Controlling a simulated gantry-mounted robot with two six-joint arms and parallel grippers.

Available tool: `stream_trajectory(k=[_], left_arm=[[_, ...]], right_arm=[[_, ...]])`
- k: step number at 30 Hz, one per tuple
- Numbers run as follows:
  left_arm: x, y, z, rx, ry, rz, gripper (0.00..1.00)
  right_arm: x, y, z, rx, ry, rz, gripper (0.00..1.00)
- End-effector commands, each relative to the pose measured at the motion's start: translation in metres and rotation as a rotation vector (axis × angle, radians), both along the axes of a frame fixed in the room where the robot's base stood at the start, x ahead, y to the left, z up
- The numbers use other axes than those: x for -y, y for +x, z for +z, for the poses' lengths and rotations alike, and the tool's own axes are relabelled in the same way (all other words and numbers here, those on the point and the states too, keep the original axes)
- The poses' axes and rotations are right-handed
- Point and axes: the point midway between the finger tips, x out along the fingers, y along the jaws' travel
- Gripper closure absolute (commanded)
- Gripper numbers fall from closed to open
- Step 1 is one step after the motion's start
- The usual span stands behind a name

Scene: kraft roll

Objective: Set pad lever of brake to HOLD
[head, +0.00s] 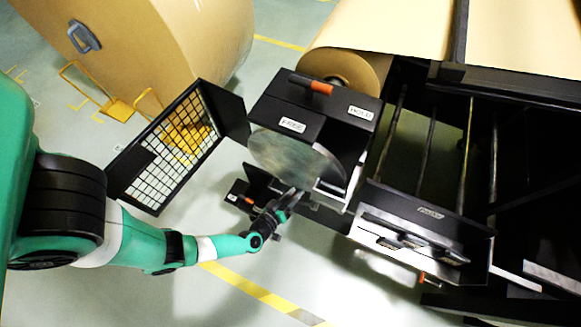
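The brake is a black box (268,108) with a round grey metal disc (290,160) on its front face. A lever with an orange grip (312,84) lies across the top near the back edge. One white label, which seems to read FREE (292,125), is on the front left of the top. Another, which seems to read HOLD (361,113), is at the right. The grip is apart from both labels. My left gripper (288,203) is low, just below the disc, and well below the lever; its finger opening is too small to tell. My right gripper is out of view.
A hinged mesh guard (172,145) stands open left of the brake. A large kraft roll (150,45) with a yellow stand is behind it. A black bracket (425,215) with metal parts and rails stands at the right.

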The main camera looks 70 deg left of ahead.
Motion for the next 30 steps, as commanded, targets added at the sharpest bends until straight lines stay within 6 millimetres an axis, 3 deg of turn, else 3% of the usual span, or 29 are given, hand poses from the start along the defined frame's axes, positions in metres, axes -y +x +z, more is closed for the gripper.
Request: stream_trajectory(k=[5, 15, 21, 30], left_arm=[[0.008, 0.001, 0.0, -0.007, -0.006, -0.026, 0.39], [0.03, -0.054, 0.023, -0.015, 0.002, -0.025, 0.39], [0.038, -0.077, 0.032, -0.012, 0.007, -0.017, 0.39], [0.046, -0.097, 0.036, -0.007, 0.006, -0.006, 0.39]], right_arm=[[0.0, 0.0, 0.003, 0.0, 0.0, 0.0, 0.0], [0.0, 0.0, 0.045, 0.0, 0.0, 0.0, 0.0], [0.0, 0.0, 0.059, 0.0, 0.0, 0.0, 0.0], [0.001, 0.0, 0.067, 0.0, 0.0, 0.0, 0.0]])
